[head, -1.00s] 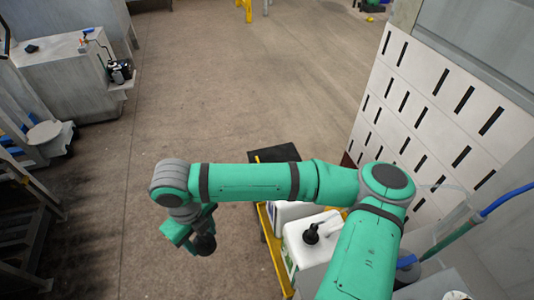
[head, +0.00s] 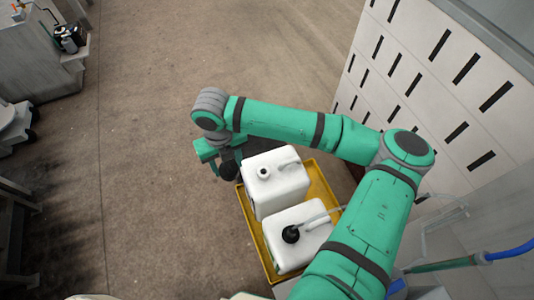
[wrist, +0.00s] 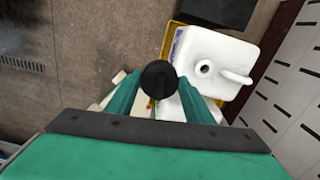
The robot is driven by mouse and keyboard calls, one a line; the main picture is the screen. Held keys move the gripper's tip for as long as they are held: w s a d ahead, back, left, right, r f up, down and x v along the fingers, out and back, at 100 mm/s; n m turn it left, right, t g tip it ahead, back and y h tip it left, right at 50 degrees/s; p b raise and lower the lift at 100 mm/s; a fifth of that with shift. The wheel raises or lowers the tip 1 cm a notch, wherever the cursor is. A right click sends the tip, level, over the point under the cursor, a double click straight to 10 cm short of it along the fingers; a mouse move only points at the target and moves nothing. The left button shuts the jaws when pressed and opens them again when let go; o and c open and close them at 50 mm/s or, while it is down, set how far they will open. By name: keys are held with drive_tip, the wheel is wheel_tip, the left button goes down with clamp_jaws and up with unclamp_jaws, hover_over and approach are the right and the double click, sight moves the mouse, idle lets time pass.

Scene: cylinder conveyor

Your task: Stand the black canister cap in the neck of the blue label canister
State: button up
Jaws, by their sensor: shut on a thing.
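My gripper (head: 219,158) is shut on the black canister cap (wrist: 159,80). In the wrist view the cap is a dark round shape between the green fingers. In the head view the cap (head: 230,167) hangs at the left of the far white canister. That canister (head: 275,190) has an open neck (head: 263,171) and a handle. In the wrist view, the open-necked canister (wrist: 225,45) is right of the cap, its neck (wrist: 204,67) uncovered. A sliver of blue shows on its left side; the label face is mostly hidden.
A second white canister (head: 312,250), nearer in the head view, has a black cap (head: 291,234) in its neck. Both stand in a yellow tray (head: 253,229). A slotted white panel (head: 440,75) rises at the right. The floor left of the tray is clear.

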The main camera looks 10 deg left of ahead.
drive_tip(key=w+d+f+m, duration=0.6)
drive_tip(key=w+d+m, duration=0.1)
drive_tip(key=w+d, duration=0.1)
drive_tip(key=shift+d+f, duration=0.35)
drive_tip(key=shift+d, duration=0.2)
drive_tip(key=shift+s+f, duration=0.15)
drive_tip(key=shift+s, duration=0.1)
drive_tip(key=shift+f, duration=2.15)
drive_tip(key=shift+f, duration=0.1)
drive_tip(key=shift+w+f, duration=0.1)
drive_tip(key=shift+f, duration=0.3)
drive_tip(key=shift+f, duration=0.15)
